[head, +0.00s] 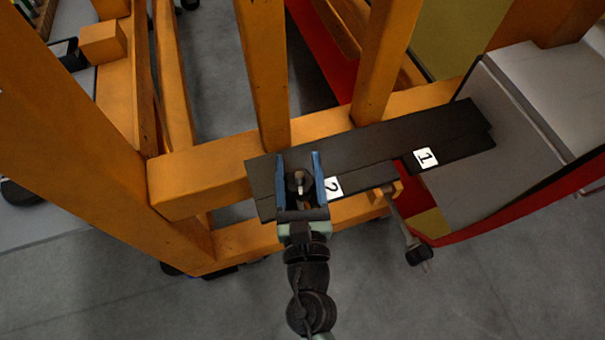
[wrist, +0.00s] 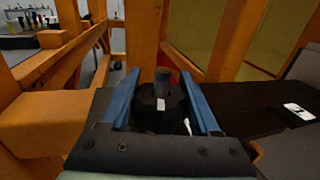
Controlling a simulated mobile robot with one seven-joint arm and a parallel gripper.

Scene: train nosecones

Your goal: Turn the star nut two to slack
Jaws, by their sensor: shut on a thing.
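The star nut two (head: 299,181) is a dark round knob with a pale mark and a central stud, on a black plate (head: 360,145) beside the white label 2 (head: 333,187). My gripper (head: 299,158) has its two blue fingers on either side of this nut and is shut on it. In the wrist view the nut (wrist: 161,98) sits between the blue fingers (wrist: 160,82), with its stud upright and its pale mark facing me. The label 1 (head: 425,157) lies on the plate further right.
Orange timber beams (head: 262,75) rise close behind and left of the plate. A dark clamp-like knob (head: 418,254) hangs on a rod below the plate, right of my arm. A grey and red nosecone (head: 540,95) stands at right. The grey floor (head: 440,300) in front is clear.

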